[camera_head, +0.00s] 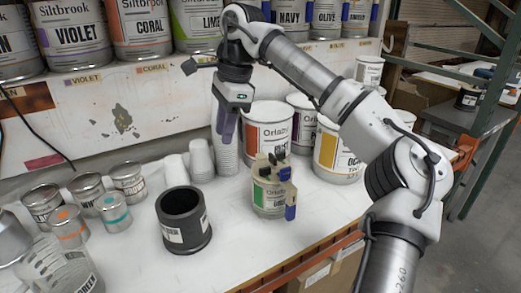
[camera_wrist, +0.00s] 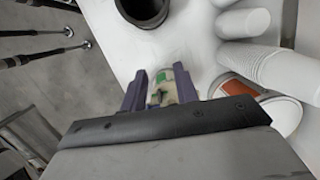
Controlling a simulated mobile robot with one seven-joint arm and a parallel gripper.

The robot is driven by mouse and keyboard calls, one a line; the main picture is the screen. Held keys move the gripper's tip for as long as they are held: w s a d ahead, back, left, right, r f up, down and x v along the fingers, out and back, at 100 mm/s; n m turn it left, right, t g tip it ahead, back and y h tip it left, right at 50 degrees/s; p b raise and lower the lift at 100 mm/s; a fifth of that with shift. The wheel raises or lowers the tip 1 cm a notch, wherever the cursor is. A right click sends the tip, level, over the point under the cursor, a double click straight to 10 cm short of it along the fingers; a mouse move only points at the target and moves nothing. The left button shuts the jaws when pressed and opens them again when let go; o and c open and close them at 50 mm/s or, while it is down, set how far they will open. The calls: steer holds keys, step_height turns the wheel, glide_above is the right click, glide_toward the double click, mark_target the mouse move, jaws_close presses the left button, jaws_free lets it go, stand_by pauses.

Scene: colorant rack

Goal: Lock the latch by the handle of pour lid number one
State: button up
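A small can (camera_head: 268,200) with a green and white label stands upright on the white bench. A yellowish pour lid (camera_head: 268,168) with dark blue parts sits on top. A dark blue piece (camera_head: 290,212) hangs on its right front side; I cannot tell whether it is the handle. The latch state and any lid number are too small to make out. My gripper (camera_head: 226,130) is above and behind-left of the can, apart from it, pointing down. In the wrist view its purple fingers (camera_wrist: 161,92) are spread and empty, with the can (camera_wrist: 163,78) showing between them, farther off.
A black cylinder (camera_head: 184,218) stands left of the can. Stacked white cups (camera_head: 200,158) and large paint cans (camera_head: 338,150) stand behind. Several small tins (camera_head: 128,180) are at left. The bench's front edge (camera_head: 310,262) is close below. Bare bench lies around the can's front.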

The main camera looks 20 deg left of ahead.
step_height(320, 180, up, 3)
steer(key=m+t+h, duration=0.1)
steer(key=h, duration=0.1)
glide_above(265, 171)
steer(key=f, duration=0.4)
steer(key=f+p, duration=0.1)
steer(key=f, duration=0.4)
steer(key=f+p, duration=0.1)
steer(key=f, duration=0.3)
steer(key=shift+w+a+f, duration=0.1)
steer(key=shift+w+f, duration=0.1)
steer(key=shift+w, duration=0.05)
jaws_close()
